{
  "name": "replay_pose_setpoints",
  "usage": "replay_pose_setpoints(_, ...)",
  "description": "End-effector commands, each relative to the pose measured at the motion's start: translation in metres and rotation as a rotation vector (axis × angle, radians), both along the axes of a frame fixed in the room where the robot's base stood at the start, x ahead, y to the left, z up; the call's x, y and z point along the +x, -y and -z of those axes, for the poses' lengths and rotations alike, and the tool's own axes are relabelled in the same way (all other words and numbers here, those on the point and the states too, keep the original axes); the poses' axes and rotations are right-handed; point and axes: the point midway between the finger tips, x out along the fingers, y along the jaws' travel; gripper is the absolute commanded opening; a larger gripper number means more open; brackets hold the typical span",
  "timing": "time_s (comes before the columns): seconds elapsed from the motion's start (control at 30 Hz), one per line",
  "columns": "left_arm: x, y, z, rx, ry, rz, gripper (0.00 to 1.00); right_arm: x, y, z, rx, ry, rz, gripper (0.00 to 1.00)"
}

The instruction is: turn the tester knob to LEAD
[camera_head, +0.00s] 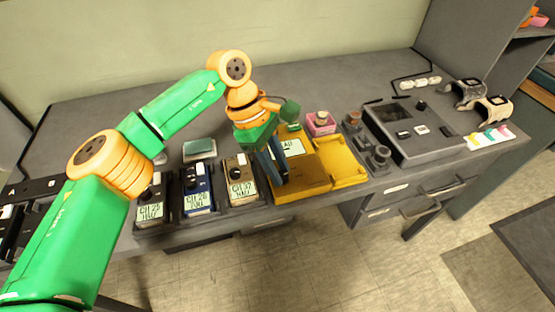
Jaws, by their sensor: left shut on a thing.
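The tester appears to be the brown and yellow box (308,180) at the front edge of the bench, right of centre. A pale label (293,147) on its top ends in what looks like "AD"; the rest is covered. My left gripper (277,174) reaches down over the left part of this box. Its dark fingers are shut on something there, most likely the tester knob. The knob is hidden by the fingers and wrist, so its pointing direction cannot be told. My right gripper is not in view.
Labelled charger-like units (198,192) stand in a row left of the box. A pink box (320,123) stands behind it. A grey console (408,130) and handheld scanners (492,108) are to the right.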

Motion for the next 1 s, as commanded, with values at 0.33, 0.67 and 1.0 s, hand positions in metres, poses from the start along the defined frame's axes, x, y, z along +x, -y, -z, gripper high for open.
replay_pose_setpoints(0.33, 0.0006, 0.0008, -0.0004, -0.001, 0.001, 0.073, 0.0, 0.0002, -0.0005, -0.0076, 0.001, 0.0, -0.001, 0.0)
replay_pose_setpoints(0.67, 0.0005, 0.0007, 0.0003, 0.0, 0.0, 0.079, 0.0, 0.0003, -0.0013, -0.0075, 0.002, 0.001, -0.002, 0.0)
replay_pose_setpoints(1.0, 0.0005, 0.0005, 0.0003, 0.0, 0.0, 0.078, 0.61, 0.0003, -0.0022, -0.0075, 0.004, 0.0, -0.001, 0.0)
